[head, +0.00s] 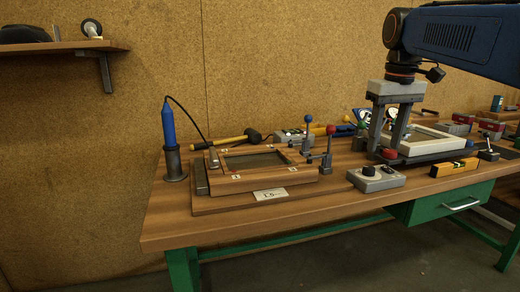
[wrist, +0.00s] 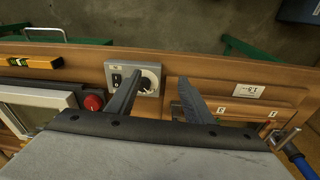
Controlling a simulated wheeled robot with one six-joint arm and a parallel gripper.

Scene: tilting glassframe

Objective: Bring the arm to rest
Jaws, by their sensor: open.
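My gripper (head: 386,146) points down over the right half of the workbench, its two grey fingers apart with nothing between them. In the head view it stands in front of the white frame (head: 428,145) and hides part of it. In the wrist view my gripper (wrist: 158,80) is open, and a grey control box with a dial (wrist: 146,77) shows behind and between the fingers. My blue arm (head: 455,42) reaches in from the upper right. How high the fingertips are above the bench is hard to tell.
A wooden frame fixture (head: 203,203) sits left on the workbench (head: 160,225), with red- and blue-knobbed clamps (head: 322,158) beside it. A blue tool stands in a holder (head: 175,163). A red button (wrist: 93,102), a yellow level (head: 454,167) and the control box (head: 376,179) lie near the gripper.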

